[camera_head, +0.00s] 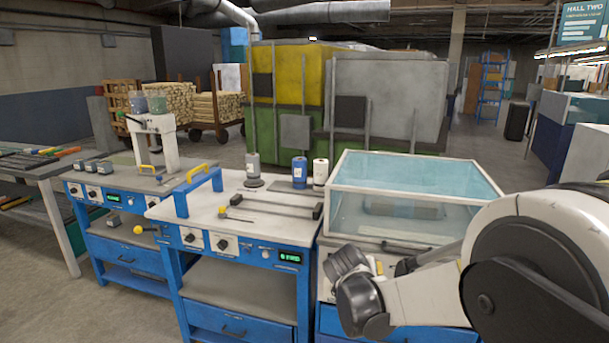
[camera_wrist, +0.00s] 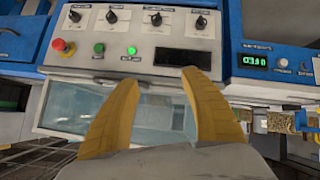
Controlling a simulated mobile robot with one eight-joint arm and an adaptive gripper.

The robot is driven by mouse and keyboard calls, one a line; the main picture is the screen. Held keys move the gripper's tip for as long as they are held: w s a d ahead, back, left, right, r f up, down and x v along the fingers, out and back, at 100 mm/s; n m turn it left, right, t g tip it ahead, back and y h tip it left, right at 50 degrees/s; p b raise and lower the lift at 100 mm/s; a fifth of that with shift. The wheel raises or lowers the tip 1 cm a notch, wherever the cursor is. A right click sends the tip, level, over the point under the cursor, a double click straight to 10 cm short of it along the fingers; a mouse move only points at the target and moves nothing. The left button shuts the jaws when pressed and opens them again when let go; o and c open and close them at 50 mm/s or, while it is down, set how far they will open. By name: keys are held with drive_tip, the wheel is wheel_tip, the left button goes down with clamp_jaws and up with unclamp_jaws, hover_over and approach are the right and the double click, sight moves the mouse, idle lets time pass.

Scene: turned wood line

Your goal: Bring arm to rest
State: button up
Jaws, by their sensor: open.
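My gripper (camera_wrist: 160,108) shows in the wrist view as two yellow fingers, apart, with nothing between them. It faces a white control panel (camera_wrist: 135,58) with black knobs, a red button and green lights. In the head view my arm comes in from the right, in front of the glass-covered machine (camera_head: 395,215). The fingers cannot be made out in that view.
A blue workbench (camera_head: 240,233) with a blue-and-yellow handle and several bottles stands left of my arm. A second blue bench (camera_head: 110,190) carries a white machine (camera_head: 157,140). A grey table (camera_head: 35,170) stands far left. Open floor shows at the lower left.

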drive_tip(key=s+d+r+g+y, duration=0.15)
drive_tip(key=s+r, duration=0.25)
drive_tip(key=s, duration=0.8)
drive_tip(key=s+d+r+g+y, duration=0.1)
drive_tip(key=s+d+r, duration=0.25)
drive_tip(key=s, duration=0.85)
drive_tip(key=s+a+f+y, duration=0.1)
drive_tip(key=s+f, duration=0.1)
drive_tip(key=s, duration=0.7)
drive_tip(key=shift+s+a+n, duration=0.25)
drive_tip(key=shift+a+n, duration=0.15)
drive_tip(key=shift+y, duration=0.25)
